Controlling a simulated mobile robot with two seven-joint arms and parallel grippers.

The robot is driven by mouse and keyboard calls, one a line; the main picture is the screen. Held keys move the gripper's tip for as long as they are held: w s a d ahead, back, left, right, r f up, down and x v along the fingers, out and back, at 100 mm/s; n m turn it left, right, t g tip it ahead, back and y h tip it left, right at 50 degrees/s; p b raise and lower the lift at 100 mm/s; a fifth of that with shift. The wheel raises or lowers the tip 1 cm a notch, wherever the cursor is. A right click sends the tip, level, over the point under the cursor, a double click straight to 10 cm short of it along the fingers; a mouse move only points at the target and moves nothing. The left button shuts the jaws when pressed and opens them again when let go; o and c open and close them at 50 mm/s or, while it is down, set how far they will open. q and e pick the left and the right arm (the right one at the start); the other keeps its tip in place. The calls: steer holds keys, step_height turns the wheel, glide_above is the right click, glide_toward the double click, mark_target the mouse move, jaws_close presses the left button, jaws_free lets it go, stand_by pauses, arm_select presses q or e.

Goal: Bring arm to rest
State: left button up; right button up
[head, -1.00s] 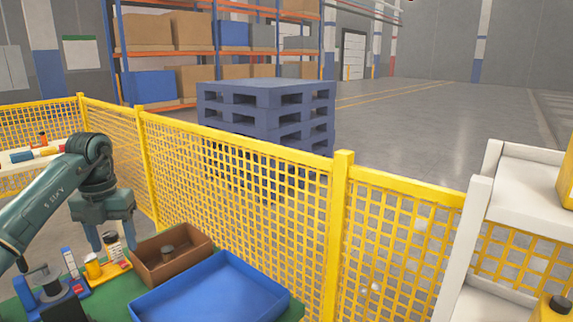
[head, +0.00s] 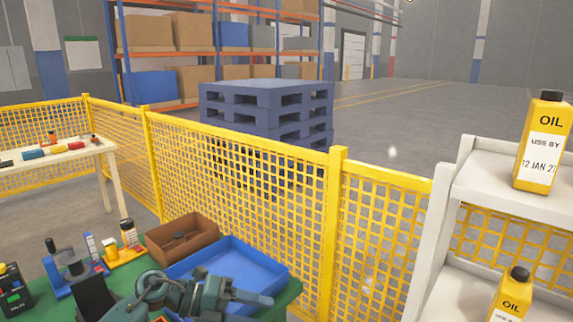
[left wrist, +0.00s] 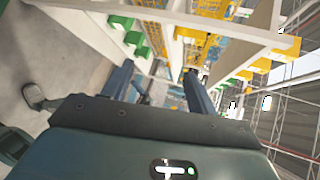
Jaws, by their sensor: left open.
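My left arm is folded low at the bottom of the head view, in front of the blue tray (head: 268,262). Its left gripper (head: 258,297) points right over the tray's near side and hides part of it. In the left wrist view both fingers of the left gripper (left wrist: 158,85) stand wide apart with nothing between them. My right arm is not in view.
A brown bin (head: 195,247) holding a small dark part stands behind the blue tray on the green table. A yellow mesh fence (head: 240,185) runs behind. A white shelf (head: 490,190) with oil bottles (head: 545,140) stands at right.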

arm_select(q)
steer(key=s+d+r+n+t+h, duration=0.2)
steer(key=s+d+n+t+h, duration=0.15)
steer(key=n+t, duration=0.2)
steer(key=s+a+f+n+t+y, duration=0.1)
steer(key=s+a+f+n+y, duration=0.2)
steer(key=n, duration=0.6)
steer(key=s+a+f+n+t+y+p, duration=0.1)
steer(key=s+a+f+n+y, duration=0.3)
steer(key=s+f+n+y, duration=0.2)
steer(key=s+a+f+n+t+y+p, duration=0.1)
steer(key=s+a+f+n+y, duration=0.3)
steer(key=s+f+n, duration=0.4)
steer(key=n+t+y, duration=0.1)
steer(key=n, duration=0.4)
steer(key=shift+s+a+f, duration=0.15)
steer(key=shift+s+f, duration=0.1)
steer(key=shift+s, duration=0.15)
